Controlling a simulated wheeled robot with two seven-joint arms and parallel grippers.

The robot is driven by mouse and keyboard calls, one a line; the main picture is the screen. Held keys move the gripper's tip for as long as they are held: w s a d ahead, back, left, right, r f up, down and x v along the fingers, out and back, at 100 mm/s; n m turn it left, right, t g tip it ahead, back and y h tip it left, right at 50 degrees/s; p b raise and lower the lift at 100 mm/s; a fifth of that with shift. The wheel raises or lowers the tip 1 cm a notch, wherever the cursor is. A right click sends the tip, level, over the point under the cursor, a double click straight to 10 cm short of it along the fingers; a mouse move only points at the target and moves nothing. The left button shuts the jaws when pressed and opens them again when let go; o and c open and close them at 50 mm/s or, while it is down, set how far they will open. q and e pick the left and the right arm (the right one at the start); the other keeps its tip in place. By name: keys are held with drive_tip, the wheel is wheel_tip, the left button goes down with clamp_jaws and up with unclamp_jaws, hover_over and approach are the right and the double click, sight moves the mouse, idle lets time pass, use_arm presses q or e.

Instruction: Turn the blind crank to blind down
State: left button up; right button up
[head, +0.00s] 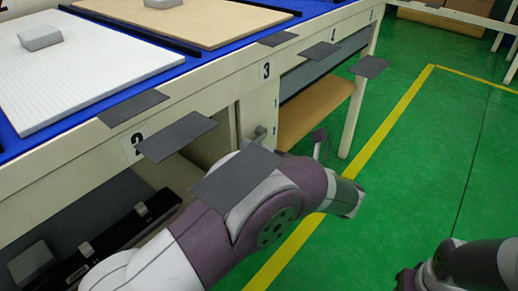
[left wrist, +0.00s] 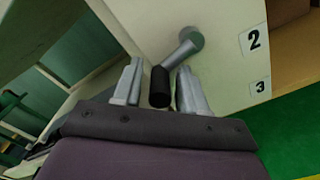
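The blind crank shows in the left wrist view as a grey arm (left wrist: 182,52) on a round hub fixed to a cream panel, with a black handle (left wrist: 159,88). My left gripper (left wrist: 159,92) is open. One grey finger stands on each side of the handle, with gaps visible, and I see no firm contact. In the head view, a small grey lever (head: 257,136) on the cream bench frame looks like part of the crank. A grey panel (head: 330,68) under the bench may be the blind, but I cannot tell. My right gripper is out of view.
The cream bench has a blue top (head: 222,57) carrying a white board (head: 90,70) and a tan board (head: 185,25). Several dark flat plates (head: 178,137) jut along its front edge. A wooden shelf (head: 315,110) sits below.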

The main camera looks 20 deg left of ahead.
sight(246, 131)
use_arm(q)
clamp_jaws()
drive_tip(key=shift+r+m+p, duration=0.4)
drive_tip(key=shift+p, duration=0.25)
wheel_tip(246, 131, up, 2)
drive_tip(key=m+p, duration=0.4)
drive_tip(key=p, duration=0.2)
drive_tip(key=shift+w+r+m+p, duration=0.15)
drive_tip(key=shift+r+m+p, duration=0.1)
drive_tip(key=shift+m+p, duration=1)
drive_tip(key=shift+d, duration=0.1)
drive_tip(key=shift+o, duration=1)
unclamp_jaws()
drive_tip(key=shift+o, duration=0.2)
drive_tip(key=shift+f, duration=0.1)
